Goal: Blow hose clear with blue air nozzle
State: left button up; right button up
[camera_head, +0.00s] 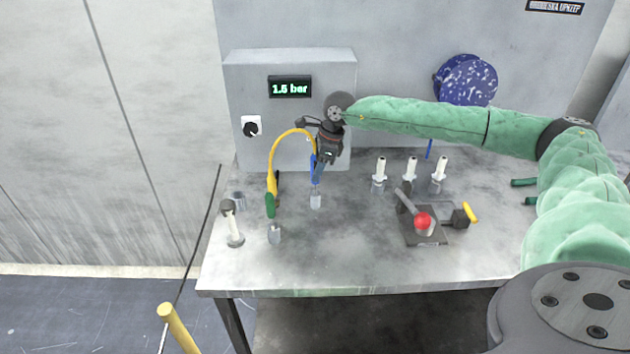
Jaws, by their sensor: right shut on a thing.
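My right arm reaches in from the right, and its gripper (318,174) points down over the left half of the bench. It is shut on the slim blue air nozzle (313,166), which stands roughly upright above a small grey holder (315,201). The gripper partly hides the nozzle, and I cannot tell whether the nozzle touches the holder. A yellow hose (281,146) arches beside the gripper, down to a green handle (270,205) above another grey holder (274,235). The hose's other end is hidden near the gripper. My left gripper is not in view.
A grey box (290,60) with a display reading 1.5 bar and a black knob (252,126) stands behind. Several white-topped nozzles (410,168) stand to the right. The front of the bench (330,270) is clear.

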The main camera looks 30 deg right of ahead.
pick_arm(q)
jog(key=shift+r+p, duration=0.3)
pick_arm(e)
jog(key=shift+r, duration=1.7)
jog(key=shift+c, duration=0.6)
jog(key=shift+a, duration=0.1)
